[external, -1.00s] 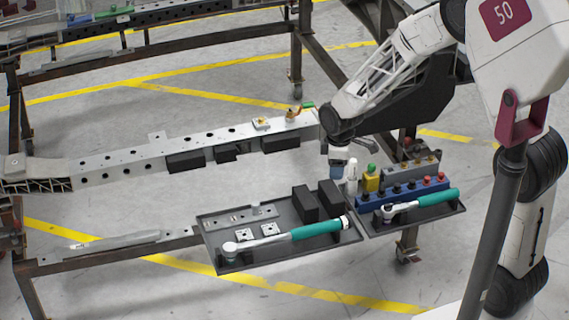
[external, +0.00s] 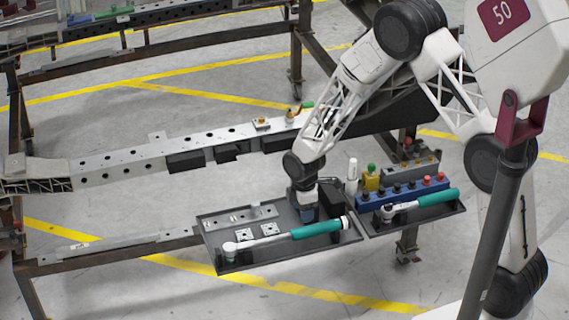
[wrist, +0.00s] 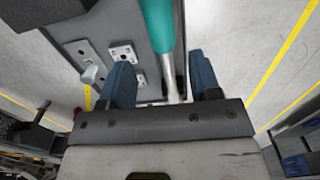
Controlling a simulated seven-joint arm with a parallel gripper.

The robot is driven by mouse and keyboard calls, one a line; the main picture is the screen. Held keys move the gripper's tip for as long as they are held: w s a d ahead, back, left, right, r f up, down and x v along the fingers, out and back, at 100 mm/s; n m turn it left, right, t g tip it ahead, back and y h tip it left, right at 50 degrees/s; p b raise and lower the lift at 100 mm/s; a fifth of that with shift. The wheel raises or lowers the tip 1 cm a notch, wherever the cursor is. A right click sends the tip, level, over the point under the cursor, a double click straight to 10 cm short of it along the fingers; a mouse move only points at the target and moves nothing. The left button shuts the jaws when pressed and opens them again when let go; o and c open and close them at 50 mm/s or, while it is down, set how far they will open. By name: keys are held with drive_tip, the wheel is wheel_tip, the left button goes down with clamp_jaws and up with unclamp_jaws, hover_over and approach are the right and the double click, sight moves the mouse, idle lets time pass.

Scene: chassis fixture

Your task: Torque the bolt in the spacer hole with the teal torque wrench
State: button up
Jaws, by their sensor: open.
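A long teal-handled torque wrench (external: 318,230) lies across the left dark tray, with its metal head toward the left. My gripper (external: 308,212) is above that tray, over the wrench's handle side. In the wrist view my gripper (wrist: 162,78) is open, its two blue fingers apart. The wrench's teal handle (wrist: 157,22) and metal shaft show between and beyond the fingers; I cannot tell how far below they are. The chassis rail (external: 125,155) has a row of holes, with brass-coloured bolts (external: 262,121) on plates near its right end. I cannot make out which hole is the spacer hole.
The left tray (external: 222,262) also holds small metal plates (external: 268,229) and dark blocks. The right tray (external: 405,222) holds a smaller teal-handled ratchet (external: 425,202), a blue socket rack (external: 400,196) and bottles. Black blocks (external: 185,162) sit along the rail's front. Floor in front is clear.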

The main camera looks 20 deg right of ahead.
sight(303, 229)
drive_tip(key=shift+f, duration=0.2)
drive_tip(key=shift+f, duration=4.8)
drive_tip(key=shift+c, duration=0.4)
clamp_jaws()
drive_tip(key=shift+r, duration=0.2)
drive_tip(key=shift+r, duration=3.35)
